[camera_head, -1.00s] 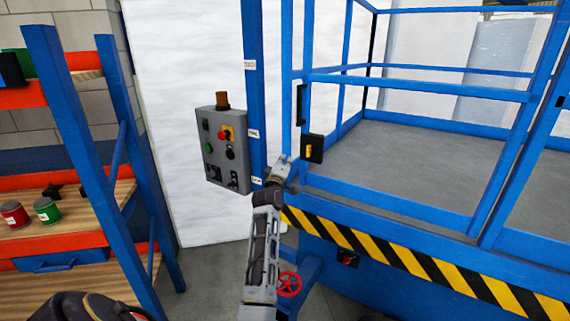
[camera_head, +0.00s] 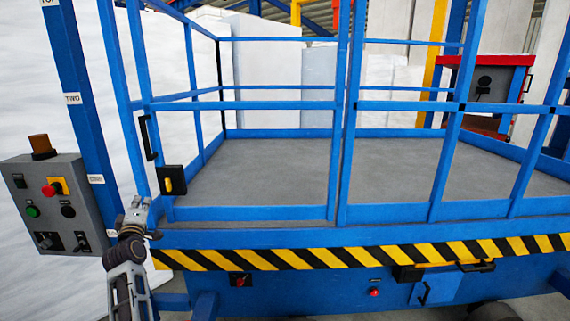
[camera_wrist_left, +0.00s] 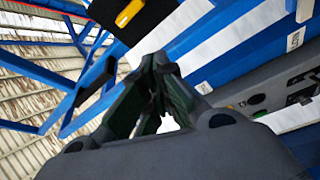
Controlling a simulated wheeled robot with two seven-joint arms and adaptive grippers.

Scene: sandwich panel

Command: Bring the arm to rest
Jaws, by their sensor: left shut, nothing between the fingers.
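My left gripper (camera_head: 137,212) is at the lower left of the head view, at the end of my left arm. It is beside the near left corner of the blue platform's railing (camera_head: 130,120), right of the grey control box (camera_head: 55,210). In the left wrist view the fingers (camera_wrist_left: 158,95) are shut with nothing between them. A black latch block with a yellow insert (camera_head: 172,180) sits just above and right of the gripper, and also shows at the top of the wrist view (camera_wrist_left: 130,12). My right gripper is not in view.
The blue lift platform with a grey deck (camera_head: 290,175) and a yellow-black striped edge (camera_head: 330,257) fills the middle and right. The control box has red and green buttons and hangs by a labelled blue post (camera_head: 75,110). A red-topped cabinet (camera_head: 490,80) stands behind at right.

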